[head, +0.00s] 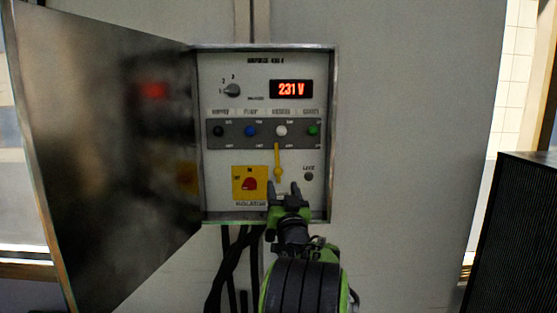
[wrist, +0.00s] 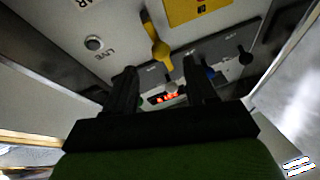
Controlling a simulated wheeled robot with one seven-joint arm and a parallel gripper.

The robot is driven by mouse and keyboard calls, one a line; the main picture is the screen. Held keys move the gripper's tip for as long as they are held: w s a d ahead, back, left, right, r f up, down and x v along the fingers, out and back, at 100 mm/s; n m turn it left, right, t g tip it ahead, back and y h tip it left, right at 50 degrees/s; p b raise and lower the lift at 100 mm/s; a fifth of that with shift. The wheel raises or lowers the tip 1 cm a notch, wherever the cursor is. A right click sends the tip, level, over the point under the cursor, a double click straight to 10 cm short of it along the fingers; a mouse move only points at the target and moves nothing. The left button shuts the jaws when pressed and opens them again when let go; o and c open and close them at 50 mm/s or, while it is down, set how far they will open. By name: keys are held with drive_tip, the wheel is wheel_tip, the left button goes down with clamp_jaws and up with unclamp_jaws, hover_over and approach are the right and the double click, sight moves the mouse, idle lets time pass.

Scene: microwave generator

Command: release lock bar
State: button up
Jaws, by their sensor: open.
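The yellow lock bar (head: 278,160) stands nearly upright on the control panel, below the white knob (head: 281,131), with a rounded lower end. In the wrist view the bar (wrist: 156,42) shows at the top, just beyond the fingertips. My gripper (head: 284,188) is open and empty, just below the bar's lower end in the head view. I cannot tell whether a finger touches the bar or the panel.
The yellow isolator plate with its red knob (head: 250,184) is left of my gripper. Black, blue and green knobs share the grey strip (head: 265,143). The display (head: 291,89) reads 231 V. The open cabinet door (head: 110,150) stands at left; the metal frame (head: 331,140) edges the right.

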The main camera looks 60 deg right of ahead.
sight(279, 175)
drive_tip(key=p+x, duration=0.3)
drive_tip(key=x, duration=0.5)
drive_tip(key=shift+p, duration=0.3)
drive_tip(key=shift+a, duration=0.1)
clamp_jaws()
